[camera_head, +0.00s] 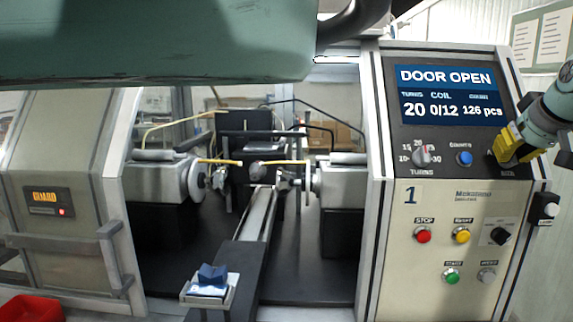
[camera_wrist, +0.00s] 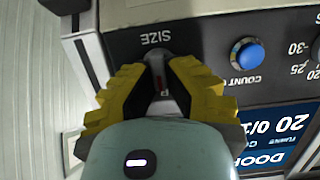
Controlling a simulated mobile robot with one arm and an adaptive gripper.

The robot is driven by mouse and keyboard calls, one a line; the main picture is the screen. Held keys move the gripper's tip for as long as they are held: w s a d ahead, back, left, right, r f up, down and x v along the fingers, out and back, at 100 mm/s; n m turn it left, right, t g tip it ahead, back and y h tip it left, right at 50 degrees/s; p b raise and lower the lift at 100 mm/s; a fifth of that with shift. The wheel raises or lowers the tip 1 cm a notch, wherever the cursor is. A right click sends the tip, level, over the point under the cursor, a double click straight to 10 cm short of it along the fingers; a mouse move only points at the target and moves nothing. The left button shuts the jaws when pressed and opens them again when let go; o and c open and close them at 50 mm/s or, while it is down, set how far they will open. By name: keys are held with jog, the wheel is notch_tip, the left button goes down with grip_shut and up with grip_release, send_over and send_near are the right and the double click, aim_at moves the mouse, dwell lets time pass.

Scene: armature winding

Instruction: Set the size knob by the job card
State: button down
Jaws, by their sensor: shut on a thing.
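A single letter shows beside the knob, but the full scale is covered by my fingers. In the head view my gripper (camera_head: 505,150) is at the right end of the control panel (camera_head: 440,185) and hides the knob. No job card with a readable size shows.
The screen (camera_head: 450,95) reads DOOR OPEN, turns 20, coil 0/12, 126 pcs. The turns knob (camera_head: 421,155) and blue count button (camera_head: 464,158) sit left of my gripper. Sheets hang on a board (camera_head: 540,40), unreadable.

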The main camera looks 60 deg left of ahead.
jog(key=shift+f, duration=0.35)
jog(key=c, duration=1)
grip_release()
jog(key=shift+r, duration=0.1)
jog(key=shift+d+r, duration=0.1)
jog(key=shift+r, duration=0.05)
jog(key=shift+d+r, duration=0.15)
jog(key=v, duration=1.1)
jog(key=shift+s+r, duration=0.1)
jog(key=shift+s, duration=0.1)
jog(key=shift+w, duration=0.1)
